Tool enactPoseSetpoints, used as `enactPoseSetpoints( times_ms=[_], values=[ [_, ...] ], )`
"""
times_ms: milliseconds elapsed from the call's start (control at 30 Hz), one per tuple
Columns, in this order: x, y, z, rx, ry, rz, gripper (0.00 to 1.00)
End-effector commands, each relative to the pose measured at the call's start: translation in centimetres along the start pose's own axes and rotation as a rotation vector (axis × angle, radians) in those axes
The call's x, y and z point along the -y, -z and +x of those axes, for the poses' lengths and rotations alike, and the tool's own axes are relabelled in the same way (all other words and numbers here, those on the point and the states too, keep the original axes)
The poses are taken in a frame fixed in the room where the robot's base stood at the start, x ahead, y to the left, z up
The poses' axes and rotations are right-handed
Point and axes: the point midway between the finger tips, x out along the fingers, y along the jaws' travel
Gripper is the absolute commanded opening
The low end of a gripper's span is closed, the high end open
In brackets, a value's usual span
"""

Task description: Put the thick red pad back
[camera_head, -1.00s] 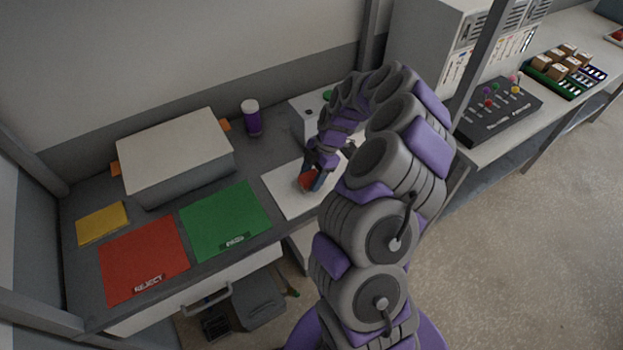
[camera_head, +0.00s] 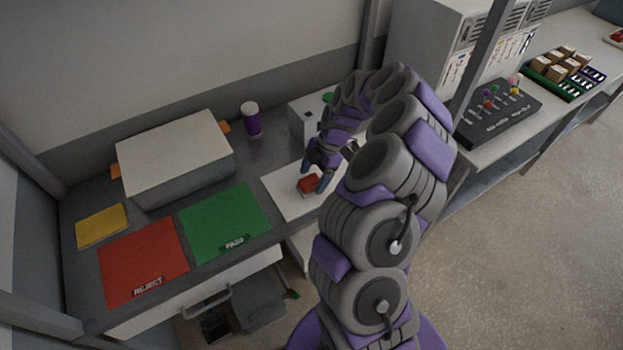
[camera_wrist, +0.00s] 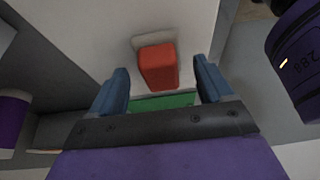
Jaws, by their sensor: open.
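The thick red pad (camera_head: 309,185) is a small red block resting on the white sheet (camera_head: 283,198) on the desk. In the wrist view the red pad (camera_wrist: 158,66) is ahead of my gripper, with a pale grey piece (camera_wrist: 152,40) at its far end. My gripper (camera_head: 319,177) is open just above and beside the pad, at its right in the head view. In the wrist view the blue fingers of my gripper (camera_wrist: 162,92) stand apart, with the pad beyond their tips and nothing held between them.
A green PASS mat (camera_head: 224,222), a red REJECT mat (camera_head: 143,260) and a yellow pad (camera_head: 101,226) lie to the left. A large grey box (camera_head: 175,158) and a purple bottle (camera_head: 252,120) stand behind. A white box (camera_head: 303,122) stands near my arm.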

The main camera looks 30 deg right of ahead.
Motion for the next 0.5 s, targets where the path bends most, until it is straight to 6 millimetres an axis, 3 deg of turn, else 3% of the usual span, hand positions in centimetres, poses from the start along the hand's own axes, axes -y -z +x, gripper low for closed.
enactPoseSetpoints(
  times_ms=[300,500],
  values=[
    [-0.2,0.0,-6.7,0.003,-0.007,0.000,0.80],
    [-0.1,0.1,-9.3,0.002,-0.004,-0.001,0.80]
  ],
)
